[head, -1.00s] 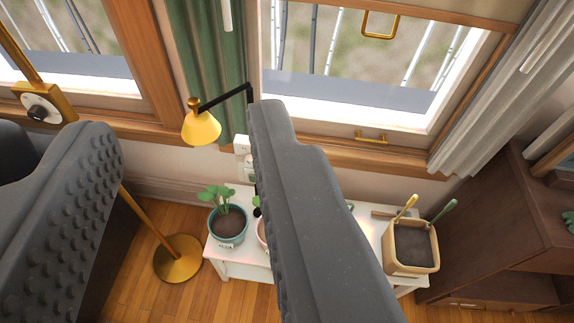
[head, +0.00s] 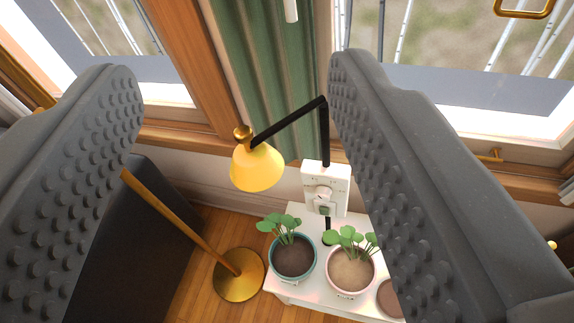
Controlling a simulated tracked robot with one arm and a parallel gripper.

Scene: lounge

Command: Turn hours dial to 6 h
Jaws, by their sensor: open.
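A white control box (head: 338,180) stands at the back of a white table, below the black arm of a yellow lamp. A round dial (head: 323,195) sits on its front face, with a small greenish part just below it. The dial's marks are too small to read. My gripper (head: 238,85) is open and empty, with one dark studded finger at the left and one at the right. The box and dial show between the fingers, close beside the right finger in the picture and well beyond it. Neither finger appears to touch them.
The yellow lamp (head: 257,166) hangs left of the box. Two potted plants, one in a teal pot (head: 293,262) and one in a pink pot (head: 350,272), stand on the white table (head: 300,212) in front of the box. A brass floor stand (head: 238,274) rises at the left.

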